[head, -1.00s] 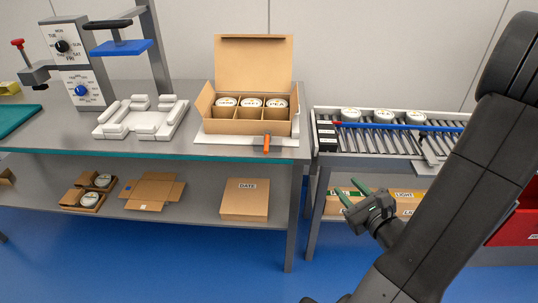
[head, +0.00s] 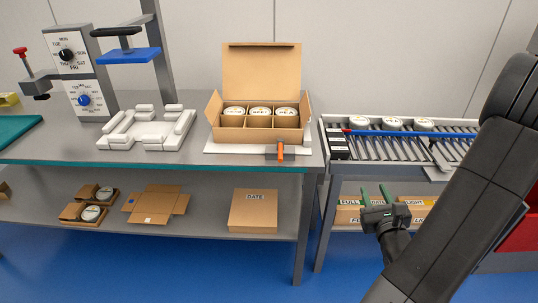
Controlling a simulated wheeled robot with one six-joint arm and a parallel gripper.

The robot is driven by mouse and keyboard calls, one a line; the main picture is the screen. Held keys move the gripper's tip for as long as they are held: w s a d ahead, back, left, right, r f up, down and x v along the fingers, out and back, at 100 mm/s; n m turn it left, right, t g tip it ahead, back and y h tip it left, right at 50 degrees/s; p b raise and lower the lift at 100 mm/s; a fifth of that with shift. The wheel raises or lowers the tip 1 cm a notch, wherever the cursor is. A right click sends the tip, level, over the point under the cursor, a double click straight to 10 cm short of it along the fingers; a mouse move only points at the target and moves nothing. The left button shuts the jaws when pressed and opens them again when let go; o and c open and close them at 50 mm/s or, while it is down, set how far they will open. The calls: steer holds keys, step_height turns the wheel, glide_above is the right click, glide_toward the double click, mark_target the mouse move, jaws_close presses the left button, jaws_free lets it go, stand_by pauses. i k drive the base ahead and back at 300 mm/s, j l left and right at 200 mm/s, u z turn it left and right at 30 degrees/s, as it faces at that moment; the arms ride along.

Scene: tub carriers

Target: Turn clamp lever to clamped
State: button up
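An orange-handled lever (head: 280,152), which I take to be the clamp lever, sits at the front right edge of a white plate (head: 232,148) on the bench. Its handle points towards me, over the bench's front. An open cardboard box (head: 262,75) with three round lidded tubs stands on the plate behind it. My gripper (head: 375,188) is open and empty, with its two green fingers apart and pointing away from me. It is right of the lever and lower in the picture, in front of the conveyor stand. It is not touching the lever.
A roller conveyor (head: 340,150) with tubs and a blue rail stands right of the bench. Boxes (head: 347,213) lie on the shelf below it. A white cradle (head: 150,130) and a press with dials (head: 82,100) stand left. A DATE box (head: 253,210) is on the lower shelf.

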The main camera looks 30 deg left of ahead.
mark_target(280, 140)
steer(key=k+j, duration=0.15)
steer(key=j, duration=0.25)
steer(key=k+j, duration=0.1)
steer(key=j, duration=0.3)
steer(key=k+j, duration=0.15)
steer(key=j, duration=0.25)
steer(key=z, duration=0.05)
